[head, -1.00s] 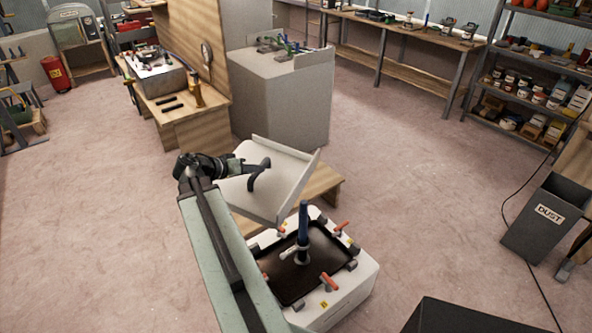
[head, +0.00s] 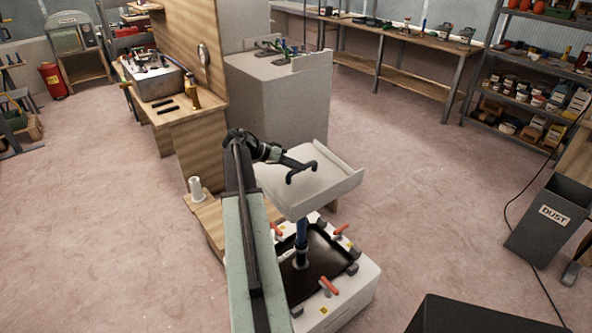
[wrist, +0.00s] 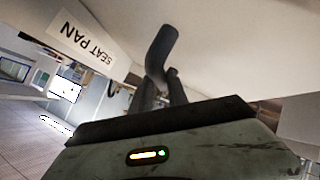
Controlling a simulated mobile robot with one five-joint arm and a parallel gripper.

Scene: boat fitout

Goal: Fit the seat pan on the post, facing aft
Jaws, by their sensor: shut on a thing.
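The seat pan (head: 325,190) is a pale, shallow pan with raised edges at its far and right sides. In the head view it is above the post, its near corner covering the post's top. Whether it touches the post cannot be told. My gripper (head: 301,171) is shut on the pan and shows as dark, hooked fingers over it. In the wrist view, my dark fingers (wrist: 165,75) are against the pale pan, with a "SEAT PAN" label (wrist: 85,45) at the left.
The tray sits on a white base (head: 350,297) with red-handled clamps (head: 329,286). A low wooden bench (head: 209,219) with a white cylinder (head: 196,190) stands left of it. A grey cabinet (head: 280,105) is behind. A dust bin (head: 543,220) stands right. Floor between is clear.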

